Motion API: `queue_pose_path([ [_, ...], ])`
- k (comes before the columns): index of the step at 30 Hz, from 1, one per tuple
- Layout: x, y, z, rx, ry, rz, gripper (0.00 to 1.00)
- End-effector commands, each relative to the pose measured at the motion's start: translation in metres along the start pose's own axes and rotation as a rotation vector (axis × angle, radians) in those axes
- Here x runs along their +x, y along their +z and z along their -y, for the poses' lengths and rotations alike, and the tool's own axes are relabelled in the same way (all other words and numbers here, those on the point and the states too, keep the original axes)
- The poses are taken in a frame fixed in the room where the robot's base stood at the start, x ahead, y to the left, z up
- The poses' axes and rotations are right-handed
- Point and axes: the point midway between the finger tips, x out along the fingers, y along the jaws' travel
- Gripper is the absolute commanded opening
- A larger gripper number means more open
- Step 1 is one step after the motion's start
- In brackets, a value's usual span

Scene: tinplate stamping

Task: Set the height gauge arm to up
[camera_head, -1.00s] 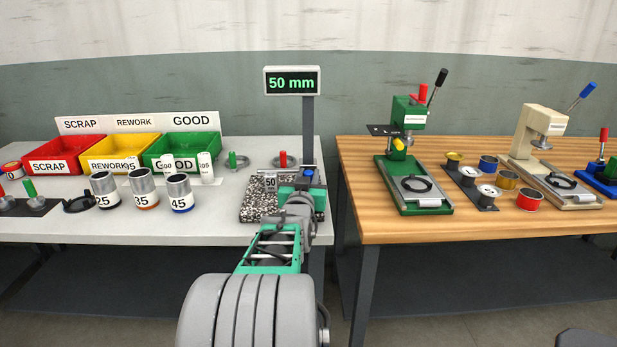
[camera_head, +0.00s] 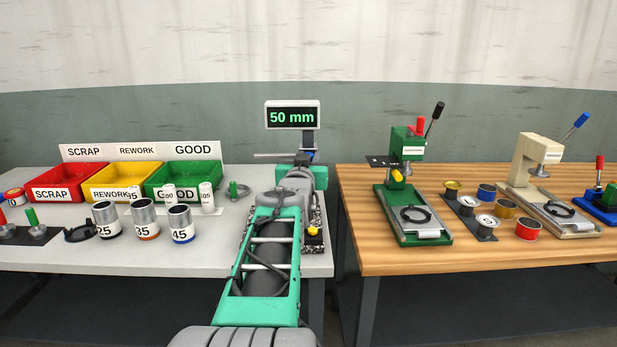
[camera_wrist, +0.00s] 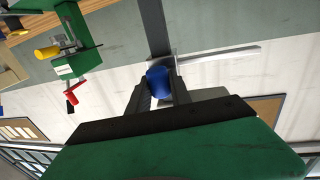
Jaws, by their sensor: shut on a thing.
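The height gauge has a speckled base (camera_head: 315,238), a dark post (camera_head: 309,140) and a display (camera_head: 292,116) reading 50 mm. Its horizontal arm (camera_head: 270,156) sits high on the post, a short way below the display. My gripper (camera_head: 308,160) is at the post, shut on the gauge arm's blue knob (camera_wrist: 158,80). In the wrist view the knob sits between both fingers of my gripper (camera_wrist: 157,88), with the pale bar of the gauge arm beyond it. My own arm hides most of the base and the lower post.
Left of the gauge stand labelled cans (camera_head: 143,218) and red, yellow and green bins (camera_head: 190,176). On the wooden table (camera_head: 365,255) to the right stand a green press (camera_head: 405,165) and a cream press (camera_head: 540,150). A gap separates the tables.

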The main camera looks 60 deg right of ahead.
Motion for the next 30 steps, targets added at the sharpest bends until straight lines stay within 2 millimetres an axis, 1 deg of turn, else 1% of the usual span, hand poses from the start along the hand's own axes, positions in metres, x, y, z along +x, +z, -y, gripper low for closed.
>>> queue_pose_path([
  [1, 0.000, -0.007, 0.000, 0.001, 0.000, -0.003, 0.00],
  [3, 0.000, -0.011, 0.000, 0.001, 0.000, -0.002, 0.00],
  [15, 0.000, -0.018, 0.000, 0.001, 0.000, -0.008, 0.00],
  [16, 0.000, -0.018, 0.000, 0.001, 0.000, -0.009, 0.27],
  [23, 0.000, -0.015, 0.000, 0.000, 0.000, -0.003, 0.46],
  [30, 0.000, -0.013, 0.000, 0.000, 0.000, 0.001, 0.47],
])
